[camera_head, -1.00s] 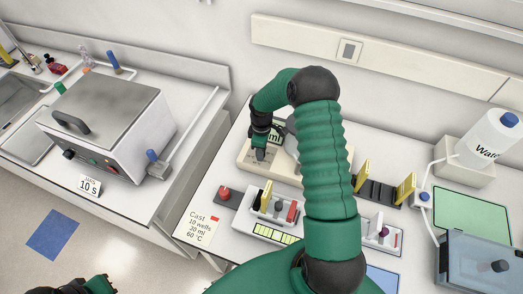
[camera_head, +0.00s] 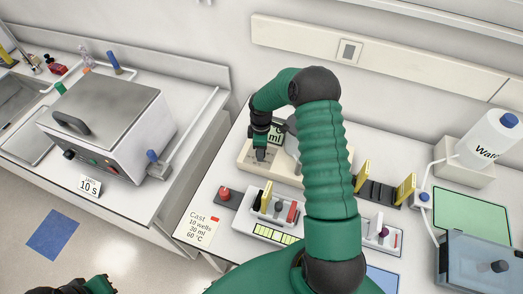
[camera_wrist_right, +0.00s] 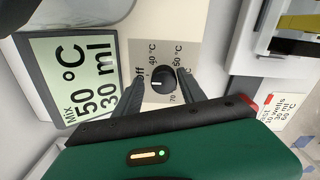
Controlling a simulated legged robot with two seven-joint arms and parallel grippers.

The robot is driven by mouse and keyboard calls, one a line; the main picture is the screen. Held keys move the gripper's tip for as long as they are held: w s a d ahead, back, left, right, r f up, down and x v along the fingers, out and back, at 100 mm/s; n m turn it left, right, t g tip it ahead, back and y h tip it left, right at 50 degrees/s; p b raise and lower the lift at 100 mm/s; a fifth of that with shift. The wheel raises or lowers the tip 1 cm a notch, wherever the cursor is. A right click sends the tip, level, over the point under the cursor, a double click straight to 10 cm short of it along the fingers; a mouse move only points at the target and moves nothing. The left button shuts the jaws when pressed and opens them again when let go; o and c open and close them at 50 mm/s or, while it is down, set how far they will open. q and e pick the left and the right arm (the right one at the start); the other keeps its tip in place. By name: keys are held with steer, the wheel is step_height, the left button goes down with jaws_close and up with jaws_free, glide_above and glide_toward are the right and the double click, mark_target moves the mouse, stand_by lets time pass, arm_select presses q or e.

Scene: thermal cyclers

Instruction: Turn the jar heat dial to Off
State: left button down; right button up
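The black round heat dial (camera_wrist_right: 162,80) is on a cream panel in the right wrist view. It has a short white mark on the left part of its face. Labels around it read Off, 40 °C, another temperature and 70. My right gripper (camera_wrist_right: 158,92) is open, one finger on each side of the dial, with small gaps visible. In the head view the right gripper (camera_head: 260,154) is over the front of the cream jar unit (camera_head: 246,166), and the dial is hidden. My left gripper (camera_head: 98,286) is cut off at the bottom left, its fingers unclear.
The jar unit's display (camera_wrist_right: 73,78) reads Mix, 50 °C, 30 ml. A red knob (camera_head: 224,192) and a casting tray with combs (camera_head: 246,218) stand in front of the unit. A water bath (camera_head: 110,110) is on the left bench. My right arm covers the table's middle.

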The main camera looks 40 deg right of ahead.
steer(key=shift+o, duration=0.3)
steer(key=shift+s+f, duration=0.1)
steer(key=shift+f, duration=0.05)
step_height(320, 180, up, 17)
steer(key=b, duration=0.3)
steer(key=shift+f, duration=0.15)
